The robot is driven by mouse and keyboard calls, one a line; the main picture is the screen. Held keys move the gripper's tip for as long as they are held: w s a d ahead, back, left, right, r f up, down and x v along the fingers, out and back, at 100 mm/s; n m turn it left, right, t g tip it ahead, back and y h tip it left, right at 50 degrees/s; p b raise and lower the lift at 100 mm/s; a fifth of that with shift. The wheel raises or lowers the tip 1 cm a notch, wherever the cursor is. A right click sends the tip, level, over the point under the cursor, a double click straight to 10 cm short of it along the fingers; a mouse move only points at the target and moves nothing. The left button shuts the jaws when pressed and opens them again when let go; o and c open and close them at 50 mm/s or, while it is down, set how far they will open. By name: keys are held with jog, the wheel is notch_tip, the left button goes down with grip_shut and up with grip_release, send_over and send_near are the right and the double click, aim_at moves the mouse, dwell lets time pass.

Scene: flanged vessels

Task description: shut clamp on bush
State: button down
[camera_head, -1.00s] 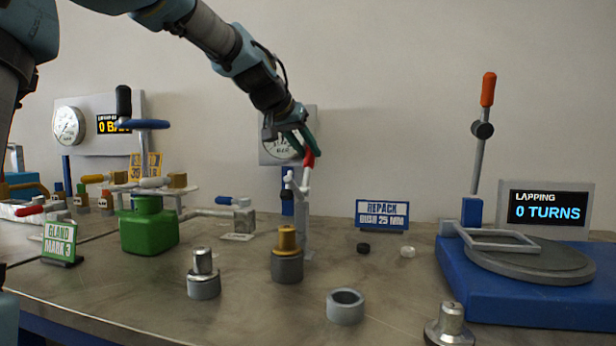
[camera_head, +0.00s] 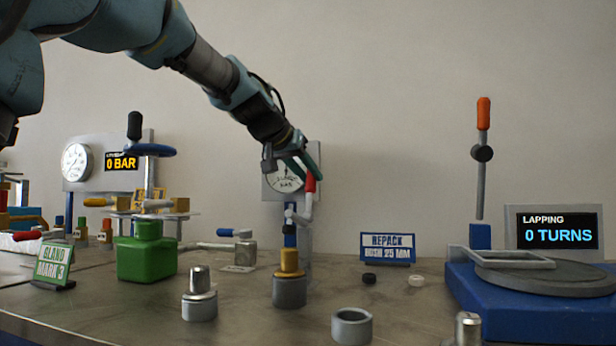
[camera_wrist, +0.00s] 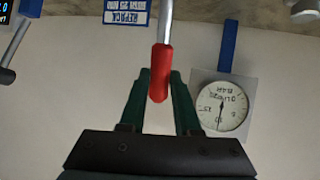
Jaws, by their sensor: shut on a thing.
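The clamp (camera_head: 305,217) stands upright behind the bush, with its red-handled lever (camera_head: 310,183) pointing up. My gripper (camera_head: 308,170) is shut on the red handle, high above the bench. In the wrist view the red grip (camera_wrist: 160,75) lies between my two green fingers, and its grey lever runs out of the top of the picture. The brass-coloured bush (camera_head: 289,261) sits upright in a grey round base (camera_head: 289,291), just in front of the clamp. The clamp's lower part is partly hidden behind the bush.
A dial gauge (camera_head: 287,178) is on a panel right behind my gripper. A green vessel (camera_head: 147,255) stands left, and a steel plug (camera_head: 199,295) and a grey ring (camera_head: 352,325) stand in front. The blue lapping station (camera_head: 530,310) is at right.

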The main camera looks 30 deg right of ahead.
jog(key=shift+r, duration=0.15)
jog(key=c, duration=0.6)
grip_release()
jog(key=v, duration=1)
jog(key=shift+s+a, duration=0.15)
jog(key=shift+a, duration=0.2)
jog(key=shift+r, duration=0.1)
jog(key=shift+c, duration=0.4)
